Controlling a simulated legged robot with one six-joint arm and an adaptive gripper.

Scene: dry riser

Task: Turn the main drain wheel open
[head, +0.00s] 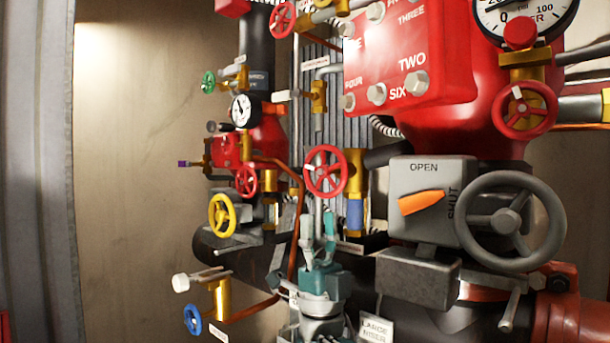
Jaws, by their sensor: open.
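Several valve wheels show, and I cannot read a tag that marks one as the main drain wheel. My gripper (318,222), teal and grey, points up just below this red wheel in the picture. It is open with nothing seen between its fingers. I cannot tell whether it touches the wheel or how far apart they are in depth. A yellow wheel (222,215) is to the left, and another red wheel (525,109) is at upper right.
A blue wheel (192,320) is at lower left. Copper tubing (294,225) runs close left of my gripper. Bare wall (130,150) is at left.

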